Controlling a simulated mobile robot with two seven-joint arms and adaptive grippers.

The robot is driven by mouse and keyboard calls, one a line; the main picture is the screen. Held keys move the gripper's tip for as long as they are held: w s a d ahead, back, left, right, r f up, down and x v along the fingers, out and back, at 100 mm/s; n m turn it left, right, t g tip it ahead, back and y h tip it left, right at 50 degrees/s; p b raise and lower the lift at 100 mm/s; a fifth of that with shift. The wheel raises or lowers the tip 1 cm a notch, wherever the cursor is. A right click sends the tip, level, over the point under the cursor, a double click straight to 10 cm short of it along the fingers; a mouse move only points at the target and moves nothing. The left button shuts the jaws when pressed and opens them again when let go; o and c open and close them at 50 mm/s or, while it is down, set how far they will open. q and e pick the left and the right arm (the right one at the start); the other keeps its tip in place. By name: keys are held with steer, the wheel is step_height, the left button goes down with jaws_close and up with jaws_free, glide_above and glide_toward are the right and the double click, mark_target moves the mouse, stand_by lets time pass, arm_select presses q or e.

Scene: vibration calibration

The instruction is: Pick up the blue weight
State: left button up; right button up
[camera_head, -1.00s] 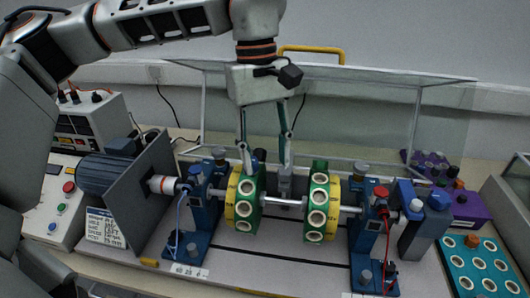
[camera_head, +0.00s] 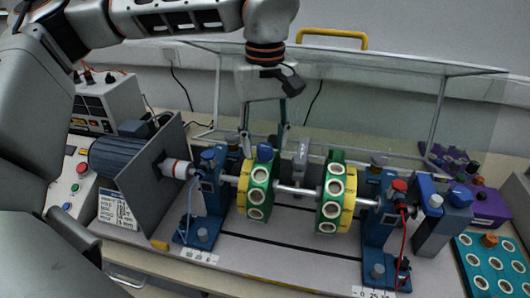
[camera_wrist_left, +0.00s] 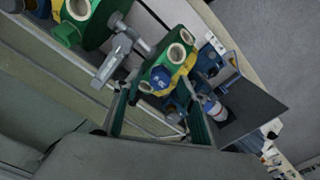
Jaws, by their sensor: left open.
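The blue weight (camera_head: 264,152) sits at the top of the left green-and-yellow rotor disc (camera_head: 258,190). It also shows in the left wrist view (camera_wrist_left: 160,78), seated at the disc's rim between the spread fingers. My left gripper (camera_head: 263,138) is open and points down above the left disc, with a finger on either side of the weight. In the left wrist view its fingertips (camera_wrist_left: 157,86) frame the weight. I cannot tell whether they touch it. My right gripper is in neither view.
A second rotor disc (camera_head: 335,198) shares the shaft (camera_head: 300,190), with a grey post behind it. Blue bearing stands (camera_head: 208,200) flank the discs. A raised clear cover (camera_head: 400,110) with a yellow handle (camera_head: 332,38) rises behind. A teal rack (camera_head: 490,265) stands right.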

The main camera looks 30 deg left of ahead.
arm_select(q)
steer(key=shift+f, duration=0.1)
steer(key=c, duration=1)
